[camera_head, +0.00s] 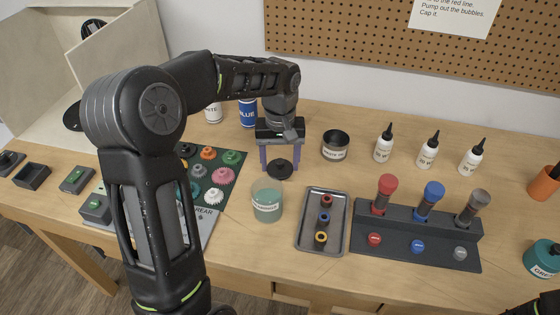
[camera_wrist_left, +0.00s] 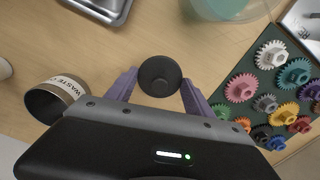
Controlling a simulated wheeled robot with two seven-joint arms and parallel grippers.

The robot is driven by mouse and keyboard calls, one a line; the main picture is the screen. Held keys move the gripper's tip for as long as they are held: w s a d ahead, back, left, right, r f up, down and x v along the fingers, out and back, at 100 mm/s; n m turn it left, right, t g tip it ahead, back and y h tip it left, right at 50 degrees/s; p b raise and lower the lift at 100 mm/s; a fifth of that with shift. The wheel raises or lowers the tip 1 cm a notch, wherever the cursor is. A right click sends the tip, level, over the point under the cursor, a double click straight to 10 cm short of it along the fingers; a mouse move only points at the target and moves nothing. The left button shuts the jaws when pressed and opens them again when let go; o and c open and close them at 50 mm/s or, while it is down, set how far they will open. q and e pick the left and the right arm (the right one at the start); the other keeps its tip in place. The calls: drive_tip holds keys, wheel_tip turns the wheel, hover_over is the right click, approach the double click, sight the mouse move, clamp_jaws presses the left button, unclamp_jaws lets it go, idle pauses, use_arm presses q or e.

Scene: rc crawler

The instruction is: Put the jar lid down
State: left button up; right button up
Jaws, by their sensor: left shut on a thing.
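My left gripper (camera_head: 279,165) is shut on the black round jar lid (camera_head: 281,169), behind the open jar. In the left wrist view, the lid (camera_wrist_left: 160,76) sits between the two purple fingers of the left gripper (camera_wrist_left: 158,84). I cannot tell whether its underside touches the table. The clear jar with teal contents (camera_head: 267,203) stands upright, uncovered, just in front of the lid; part of it (camera_wrist_left: 228,6) shows at the top of the wrist view. My right gripper is not in view.
A waste tin (camera_head: 335,146) stands right of the lid. A grey tray (camera_head: 309,233) with small rings is right of the jar, beside a dark rack (camera_head: 410,238). A gear mat (camera_head: 230,158) lies left. Bare table (camera_head: 306,168) shows between lid and tin.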

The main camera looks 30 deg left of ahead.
sight(280, 161)
use_arm(q)
drive_tip(key=shift+f, duration=0.3)
drive_tip(key=shift+f, duration=0.2)
drive_tip(key=o, duration=1.3)
drive_tip(key=shift+r, duration=0.15)
wheel_tip(280, 161, up, 12)
drive_tip(key=shift+r, duration=0.1)
